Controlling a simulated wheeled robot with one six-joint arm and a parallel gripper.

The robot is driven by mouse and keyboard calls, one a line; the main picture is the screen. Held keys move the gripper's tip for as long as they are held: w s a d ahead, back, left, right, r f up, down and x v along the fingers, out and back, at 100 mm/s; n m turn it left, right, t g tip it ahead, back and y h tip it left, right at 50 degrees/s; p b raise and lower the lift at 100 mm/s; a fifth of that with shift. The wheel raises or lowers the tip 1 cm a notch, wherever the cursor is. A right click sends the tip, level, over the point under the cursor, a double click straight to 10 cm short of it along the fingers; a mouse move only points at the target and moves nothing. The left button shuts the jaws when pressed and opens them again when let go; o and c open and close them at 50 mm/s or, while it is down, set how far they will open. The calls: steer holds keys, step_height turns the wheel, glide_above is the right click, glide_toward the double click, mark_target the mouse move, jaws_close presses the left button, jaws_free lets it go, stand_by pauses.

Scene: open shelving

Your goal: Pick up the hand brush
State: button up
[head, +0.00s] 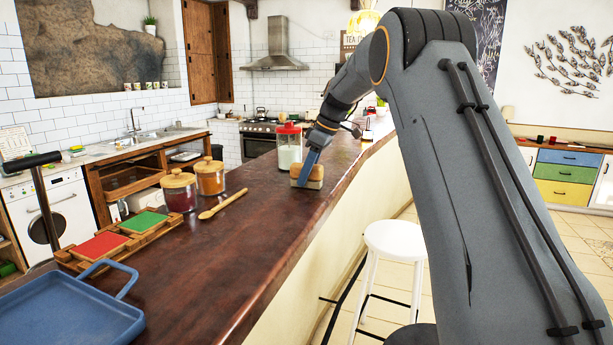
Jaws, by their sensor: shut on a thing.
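The hand brush (316,173) is a small block with a tan wooden top and a paler lower part. It is on or just above the dark wooden counter, in the middle of the head view. My gripper (308,168) reaches down to it from above, with a blue finger in front of the brush. It is shut on the brush. The far finger is hidden. I cannot tell whether the brush touches the counter.
A red-lidded jar (289,148) stands just behind the brush. Two lidded jars (179,190) (210,177), a wooden spoon (223,204), a wooden tray (72,258) with red and green pads and a blue pan (70,312) are nearer. A white stool (394,240) stands right of the counter.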

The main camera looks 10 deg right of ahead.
steer(key=shift+r+b, duration=0.35)
steer(key=shift+r, duration=0.15)
steer(key=shift+b+v, duration=0.95)
steer(key=shift+v, duration=0.2)
steer(key=s+d+b, duration=0.2)
steer(key=s+d, duration=0.2)
steer(key=d, duration=0.3)
steer(key=s+d+b, duration=0.3)
steer(key=s+d, duration=0.1)
steer(key=d, duration=0.4)
steer(key=shift+s, duration=0.35)
steer(key=shift+r, duration=0.1)
